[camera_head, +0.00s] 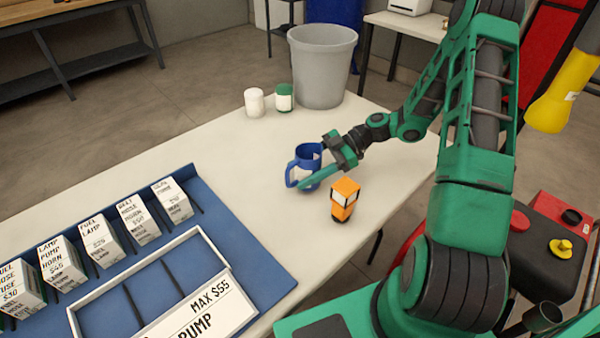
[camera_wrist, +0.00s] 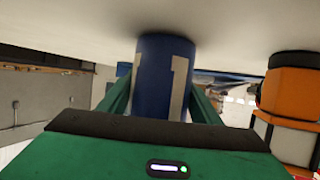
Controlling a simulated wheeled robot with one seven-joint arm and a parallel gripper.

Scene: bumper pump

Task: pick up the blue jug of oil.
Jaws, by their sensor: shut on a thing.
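The blue jug (camera_head: 304,165) stands on the white table, its handle toward the left in the head view. My green gripper (camera_head: 322,170) reaches it from the right, with its fingers around the jug's body. In the wrist view the jug (camera_wrist: 160,78) shows a pale marking and sits between the two fingers (camera_wrist: 162,100). My gripper is shut on the jug. The jug seems upright and at table level; I cannot tell whether its base touches the table.
An orange and white block-like item (camera_head: 344,198) stands close to the right of the jug. A grey bin (camera_head: 321,65), a white container (camera_head: 254,101) and a green-white container (camera_head: 285,97) stand farther back. A blue mat (camera_head: 262,270) with labelled boxes and a tray lies at left. The table (camera_head: 215,150) between is clear.

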